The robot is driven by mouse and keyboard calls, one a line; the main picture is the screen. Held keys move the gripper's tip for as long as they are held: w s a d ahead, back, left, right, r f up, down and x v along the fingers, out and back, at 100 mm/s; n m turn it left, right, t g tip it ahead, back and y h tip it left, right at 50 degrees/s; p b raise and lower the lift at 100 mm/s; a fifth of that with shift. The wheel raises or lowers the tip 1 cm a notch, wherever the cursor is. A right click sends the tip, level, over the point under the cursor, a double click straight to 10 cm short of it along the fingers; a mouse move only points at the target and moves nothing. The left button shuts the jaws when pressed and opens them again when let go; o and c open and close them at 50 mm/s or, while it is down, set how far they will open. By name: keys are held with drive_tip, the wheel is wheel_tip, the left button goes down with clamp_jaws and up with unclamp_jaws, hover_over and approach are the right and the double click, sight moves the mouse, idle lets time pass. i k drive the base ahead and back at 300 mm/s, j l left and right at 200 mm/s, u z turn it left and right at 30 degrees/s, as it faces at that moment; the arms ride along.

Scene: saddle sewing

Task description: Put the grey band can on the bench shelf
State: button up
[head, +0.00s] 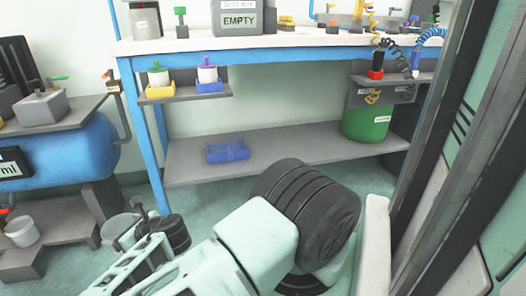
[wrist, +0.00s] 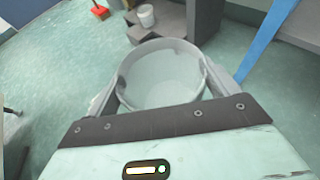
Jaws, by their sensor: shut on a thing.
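The grey can (wrist: 162,75) is in my gripper (wrist: 163,78) in the wrist view, with one finger on each side of its wall. Its open top faces the camera and its inside looks empty. In the head view the can (head: 116,229) is at the lower left, partly behind my gripper (head: 135,232), above the floor. The bench shelf (head: 290,152) is the long grey board low under the blue-framed bench, beyond and to the right of the can. A band on the can cannot be made out.
A blue tray (head: 228,151) lies on the bench shelf, and a green drum (head: 368,122) stands at its right end. Bare board lies between them. A blue bench leg (head: 150,140) rises at the shelf's left end. A blue tank (head: 70,145) is at left.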

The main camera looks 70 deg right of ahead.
sight(298, 151)
drive_tip(key=z, duration=1.65)
drive_tip(key=i+j+z, duration=0.1)
drive_tip(key=z, duration=0.3)
drive_tip(key=i+j+z, duration=0.15)
drive_tip(key=i+z, duration=0.25)
drive_tip(key=j+z, duration=0.2)
drive_tip(key=z, duration=0.25)
drive_tip(key=i+j, duration=0.15)
drive_tip(key=i, duration=0.15)
drive_tip(key=i+j, duration=0.15)
drive_tip(key=i+u, duration=0.05)
drive_tip(key=i, duration=0.05)
